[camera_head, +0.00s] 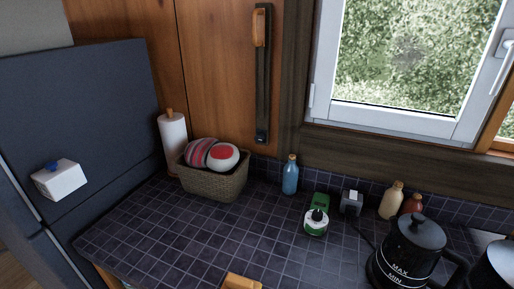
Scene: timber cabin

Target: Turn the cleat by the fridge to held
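A tall, narrow dark plate (263,95) is fixed upright on the wooden wall panel between the fridge and the window. An orange-brown wooden grip (260,27) sits at its upper end, and a small pale mark shows near its lower end. It looks like the cleat, but I cannot read any label on it. The dark blue-grey fridge (90,110) stands at the left. A white box with a blue knob (59,180) is on the fridge's front. Neither of my grippers shows in this view.
The dark tiled counter (160,235) has clear room at left and centre. Along its back stand a paper roll (174,140), a woven basket (213,184), a blue bottle (290,178) and small gadgets. A black kettle (410,255) is at right. A wooden piece (242,282) shows at the bottom edge.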

